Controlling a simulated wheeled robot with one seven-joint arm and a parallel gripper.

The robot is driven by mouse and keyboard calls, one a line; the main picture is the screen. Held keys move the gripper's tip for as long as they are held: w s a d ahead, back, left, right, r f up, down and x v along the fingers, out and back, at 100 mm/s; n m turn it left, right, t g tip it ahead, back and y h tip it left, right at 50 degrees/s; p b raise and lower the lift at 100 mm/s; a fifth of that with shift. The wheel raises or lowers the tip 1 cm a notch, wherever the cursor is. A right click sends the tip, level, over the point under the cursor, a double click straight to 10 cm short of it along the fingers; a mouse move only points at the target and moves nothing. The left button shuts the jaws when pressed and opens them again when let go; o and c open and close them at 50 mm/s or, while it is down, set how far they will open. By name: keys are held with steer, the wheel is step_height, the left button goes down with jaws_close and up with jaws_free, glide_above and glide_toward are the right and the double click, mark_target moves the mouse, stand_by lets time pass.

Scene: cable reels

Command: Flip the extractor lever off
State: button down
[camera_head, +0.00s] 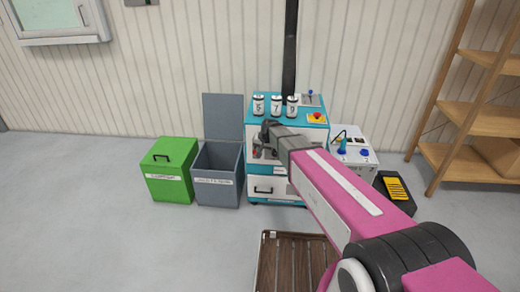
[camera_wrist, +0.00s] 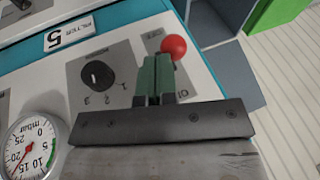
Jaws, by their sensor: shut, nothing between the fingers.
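The extractor lever's red ball (camera_wrist: 173,47) shows in the wrist view, just beyond my fingertips and slightly right. It sits near the OFF marking; another marking, apparently ON, is nearer my gripper. The lever's stem is hidden behind my fingers. My gripper (camera_wrist: 157,62) is shut and empty, its green fingers over the grey panel; I cannot tell whether they touch the lever. In the head view the extractor is a teal and white cabinet (camera_head: 310,140) with a black pipe. My gripper (camera_head: 268,130) is at its front, and the lever is hidden there.
A black rotary knob (camera_wrist: 97,74) and a pressure gauge (camera_wrist: 29,148) are left of my fingers. Canisters (camera_head: 276,106) stand on the cabinet. A grey bin (camera_head: 217,180) with raised lid and a green bin (camera_head: 168,175) are left; a white unit (camera_head: 352,150) is right.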

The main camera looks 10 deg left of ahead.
steer(key=shift+s, duration=0.15)
steer(key=shift+s+f+t, duration=0.1)
steer(key=shift+f+t, duration=0.1)
steer(key=shift+t, duration=0.1)
steer(key=shift+s+f, duration=0.1)
steer(key=shift+f, duration=0.05)
steer(key=f+t, duration=0.1)
steer(key=t, duration=0.1)
steer(key=s+f+n+t, duration=0.1)
steer(key=f+t, duration=0.1)
steer(key=t, duration=0.1)
steer(key=shift+s+f, duration=0.2)
steer(key=shift+f, duration=0.05)
steer(key=shift+r, duration=0.1)
steer(key=shift+r, duration=0.7)
steer(key=shift+s+d+r, duration=0.1)
